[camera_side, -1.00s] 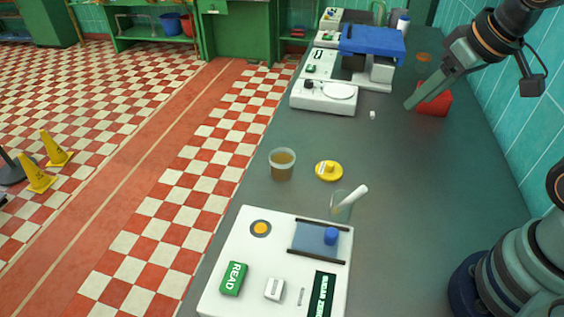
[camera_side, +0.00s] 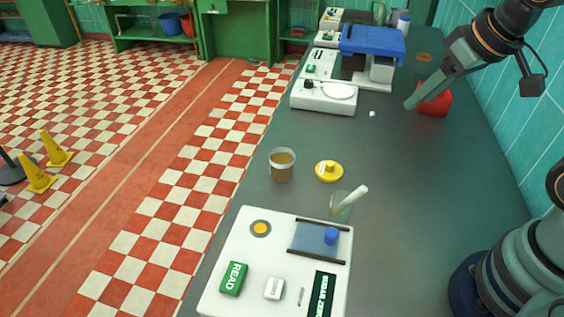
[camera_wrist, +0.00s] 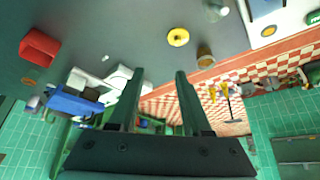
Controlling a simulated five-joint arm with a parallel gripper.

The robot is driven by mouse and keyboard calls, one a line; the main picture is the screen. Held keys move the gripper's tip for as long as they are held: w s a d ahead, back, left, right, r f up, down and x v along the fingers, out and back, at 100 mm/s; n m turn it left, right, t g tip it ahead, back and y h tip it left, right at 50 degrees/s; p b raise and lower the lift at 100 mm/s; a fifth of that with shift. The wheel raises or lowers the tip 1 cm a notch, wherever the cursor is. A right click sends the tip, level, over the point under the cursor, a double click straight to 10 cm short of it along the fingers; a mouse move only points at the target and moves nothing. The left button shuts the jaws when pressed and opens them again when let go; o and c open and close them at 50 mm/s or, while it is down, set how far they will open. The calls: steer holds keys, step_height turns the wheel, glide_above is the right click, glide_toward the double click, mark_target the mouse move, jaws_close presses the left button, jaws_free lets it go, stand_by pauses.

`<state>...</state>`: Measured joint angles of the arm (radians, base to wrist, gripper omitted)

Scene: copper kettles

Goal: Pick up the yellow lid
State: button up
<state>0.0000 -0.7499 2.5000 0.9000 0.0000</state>
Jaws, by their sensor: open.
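The yellow lid (camera_side: 329,171) is a round disc with a raised knob, lying on the grey counter (camera_side: 400,190). It stands just right of a cup of brown liquid (camera_side: 282,166) and apart from it. In the wrist view the lid (camera_wrist: 178,37) is above and beyond my fingers, near the cup (camera_wrist: 205,58). My gripper (camera_side: 411,104) is at the upper right in the side view, far from the lid and beside a red block (camera_side: 436,100). In the wrist view my gripper's two fingers (camera_wrist: 154,75) are spread with nothing between them.
A small glass with a white stick (camera_side: 345,205) stands near the lid. A white device (camera_side: 250,280) with a green READ button lies in front. A white scale-like unit (camera_side: 325,97) and a blue-topped machine (camera_side: 372,42) stand behind. The counter right of the lid is clear.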

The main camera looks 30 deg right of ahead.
stand_by(0.3)
steer(key=o, duration=0.8)
steer(key=m+g, duration=0.6)
steer(key=m, duration=1.2)
glide_above(330, 163)
step_height(330, 163, down, 12)
steer(key=f, duration=0.1)
steer(key=shift+m, duration=0.3)
steer(key=f, duration=0.6)
steer(key=shift+a, duration=0.2)
steer(key=shift+d+f, duration=0.2)
steer(key=shift+f, duration=2.6)
